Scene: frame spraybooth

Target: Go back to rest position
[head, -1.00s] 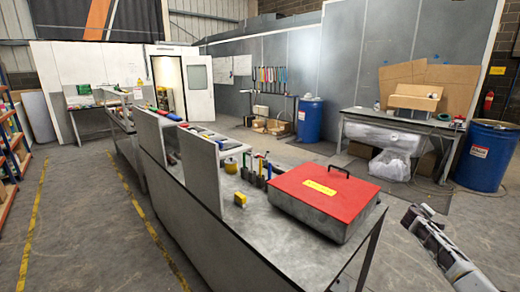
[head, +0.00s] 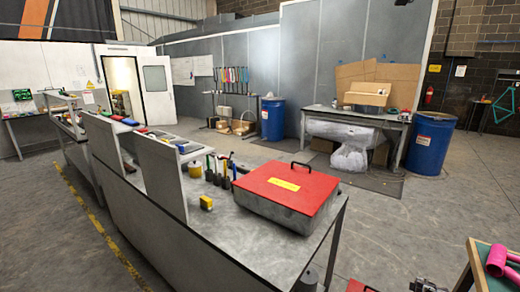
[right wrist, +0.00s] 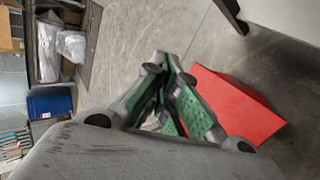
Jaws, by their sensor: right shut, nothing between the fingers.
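My right gripper (head: 428,285) shows only in part at the bottom edge of the head view, low over the floor. It is clear of the grey workbench (head: 175,237). In the right wrist view its green-padded fingers (right wrist: 172,100) are together with nothing held. My left gripper is in neither view.
A red-lidded metal box (head: 287,188) stands on the workbench. At the lower right, pink tubes (head: 497,261) rest on a green-topped table (head: 482,265). A red block (right wrist: 240,108) shows beyond the fingers in the right wrist view. Blue drums (head: 430,143) stand behind open floor.

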